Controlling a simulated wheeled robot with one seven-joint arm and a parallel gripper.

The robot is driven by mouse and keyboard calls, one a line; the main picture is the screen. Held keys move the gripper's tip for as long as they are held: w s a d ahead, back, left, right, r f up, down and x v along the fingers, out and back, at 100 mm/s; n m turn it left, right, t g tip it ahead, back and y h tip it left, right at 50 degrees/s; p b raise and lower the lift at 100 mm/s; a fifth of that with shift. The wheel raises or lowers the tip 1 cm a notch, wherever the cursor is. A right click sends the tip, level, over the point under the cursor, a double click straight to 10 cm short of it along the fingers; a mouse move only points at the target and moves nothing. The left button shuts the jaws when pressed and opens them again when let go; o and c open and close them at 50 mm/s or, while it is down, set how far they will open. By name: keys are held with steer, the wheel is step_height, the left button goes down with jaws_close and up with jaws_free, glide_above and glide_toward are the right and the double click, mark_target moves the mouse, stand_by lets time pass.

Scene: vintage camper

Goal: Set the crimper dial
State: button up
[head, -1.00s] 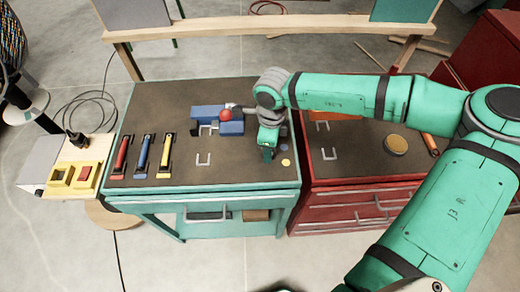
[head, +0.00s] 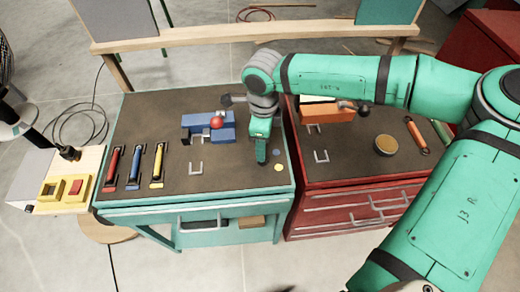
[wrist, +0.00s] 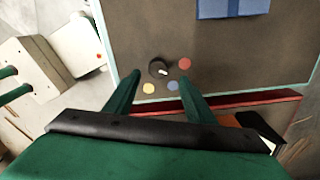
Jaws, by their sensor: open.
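The dial (wrist: 157,65) is a small black knob on the dark benchtop in the wrist view. Its white mark points to the lower right in that view. Around it lie a red dot (wrist: 185,63), a yellow dot (wrist: 148,88) and a blue dot (wrist: 172,85). My gripper (wrist: 160,78) is open, its two green fingers apart on either side of the dial in view; height above it I cannot tell. In the head view my gripper (head: 262,152) hides the dial and the red dot. A blue press with a red ball (head: 216,122) stands left of my gripper.
The teal bench (head: 180,190) also holds red, blue and yellow-handled tools (head: 135,166) at left and a metal bracket (head: 196,168). A red cabinet (head: 345,195) with an orange block and a round tin (head: 386,144) stands at right.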

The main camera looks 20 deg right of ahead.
step_height(320, 180, up, 5)
steer(key=shift+f, duration=0.1)
steer(key=shift+w+a, duration=0.1)
stand_by(0.3)
